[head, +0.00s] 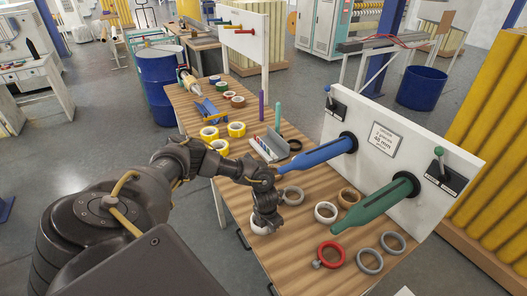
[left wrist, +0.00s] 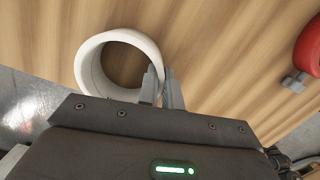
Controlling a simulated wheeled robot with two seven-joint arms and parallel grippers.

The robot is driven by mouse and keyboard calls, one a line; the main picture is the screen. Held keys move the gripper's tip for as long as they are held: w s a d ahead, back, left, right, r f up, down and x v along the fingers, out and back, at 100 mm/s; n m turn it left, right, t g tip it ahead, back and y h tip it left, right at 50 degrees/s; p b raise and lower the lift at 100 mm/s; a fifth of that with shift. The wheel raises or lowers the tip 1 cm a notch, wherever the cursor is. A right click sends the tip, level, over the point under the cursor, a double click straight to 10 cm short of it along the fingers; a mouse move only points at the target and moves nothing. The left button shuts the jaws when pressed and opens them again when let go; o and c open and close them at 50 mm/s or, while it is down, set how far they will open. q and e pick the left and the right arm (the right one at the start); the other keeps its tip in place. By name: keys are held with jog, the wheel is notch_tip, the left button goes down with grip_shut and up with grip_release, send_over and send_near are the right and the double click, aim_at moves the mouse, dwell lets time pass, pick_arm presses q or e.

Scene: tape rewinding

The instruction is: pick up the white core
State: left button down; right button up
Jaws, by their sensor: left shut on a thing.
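The white core (head: 260,228) is a short hollow ring near the front left edge of the wooden table. In the left wrist view the white core (left wrist: 92,68) stands in front of my left gripper (left wrist: 166,86). One finger is inside its opening and one outside, so the jaws are shut on its wall. In the head view my left gripper (head: 265,214) points down onto the core and partly covers it. I cannot tell whether the core is lifted off the wood. My right gripper is not in view.
Grey rings (head: 292,196) and a brown roll (head: 348,197) lie to the right. A red ring (head: 330,254) is at the front; it also shows in the left wrist view (left wrist: 310,48). Blue (head: 318,155) and green (head: 375,204) spindles stick out from a white panel (head: 440,150). Yellow rolls (head: 236,129) lie farther back.

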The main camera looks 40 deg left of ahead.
pick_arm(q)
jog(key=shift+r, duration=0.1)
jog(key=shift+w+r, duration=0.1)
jog(key=shift+r, duration=0.5)
jog(key=s+d+r+b, duration=0.1)
jog(key=s+d+r, duration=0.1)
jog(key=d+r, duration=0.4)
jog(key=s+d+r+b, duration=0.1)
jog(key=s+d+r, duration=0.2)
jog(key=d+r, duration=0.2)
jog(key=shift+s+d+r, duration=0.35)
jog(key=shift+d, duration=0.6)
